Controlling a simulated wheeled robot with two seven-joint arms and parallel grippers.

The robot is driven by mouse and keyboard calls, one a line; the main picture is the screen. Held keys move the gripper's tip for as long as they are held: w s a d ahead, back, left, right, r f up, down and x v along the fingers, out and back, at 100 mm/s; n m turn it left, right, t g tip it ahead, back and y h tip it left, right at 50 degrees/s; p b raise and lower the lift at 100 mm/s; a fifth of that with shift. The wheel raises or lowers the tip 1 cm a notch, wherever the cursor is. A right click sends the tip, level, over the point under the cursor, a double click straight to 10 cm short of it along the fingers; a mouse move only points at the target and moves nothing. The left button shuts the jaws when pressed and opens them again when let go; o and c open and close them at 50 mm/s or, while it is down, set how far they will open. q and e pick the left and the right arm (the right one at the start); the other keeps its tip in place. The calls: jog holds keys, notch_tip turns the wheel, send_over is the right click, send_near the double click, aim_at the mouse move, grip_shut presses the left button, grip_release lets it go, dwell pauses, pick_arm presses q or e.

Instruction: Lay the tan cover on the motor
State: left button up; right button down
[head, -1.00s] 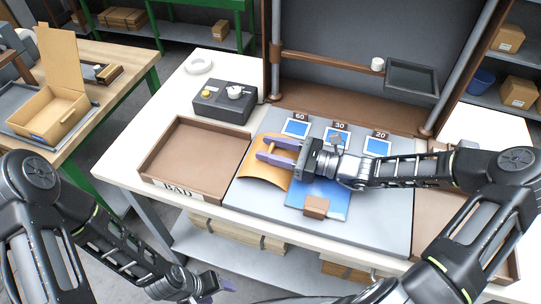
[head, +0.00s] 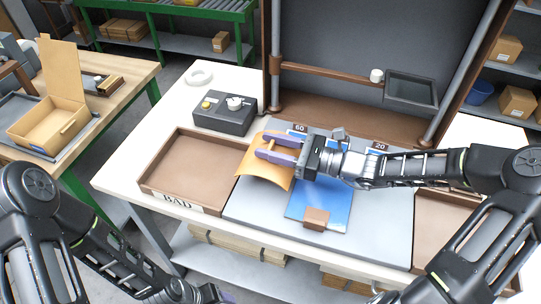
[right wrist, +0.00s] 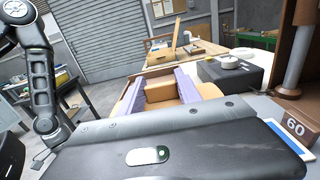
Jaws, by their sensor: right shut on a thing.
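My right gripper (head: 277,148) is shut on the tan cover (head: 265,174), a curved sheet, with its purple fingers along the top. The cover appears slightly above the work surface and its left side overlaps the brown tray in the head view. In the right wrist view, tan parts of the cover (right wrist: 208,90) show between and beside the purple fingers (right wrist: 160,90). A dark grey box (head: 225,113) with a yellow knob and a round pale part stands behind the tray; I cannot tell whether it is the motor. My left gripper (head: 226,297) is at the bottom edge, mostly cut off.
The brown tray (head: 165,190) marked BAD lies left of the grey board (head: 240,212). A blue sheet (head: 318,205) with a brown block (head: 316,218) lies on the board. Number plates stand behind it. A brown frame (head: 335,72) with a dark tray (head: 411,90) rises at the back.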

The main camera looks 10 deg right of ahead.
aim_at(270, 146)
notch_tip(270, 146, up, 5)
jog(key=shift+f, duration=0.2)
jog(key=shift+s+f, duration=0.1)
dwell(0.5)
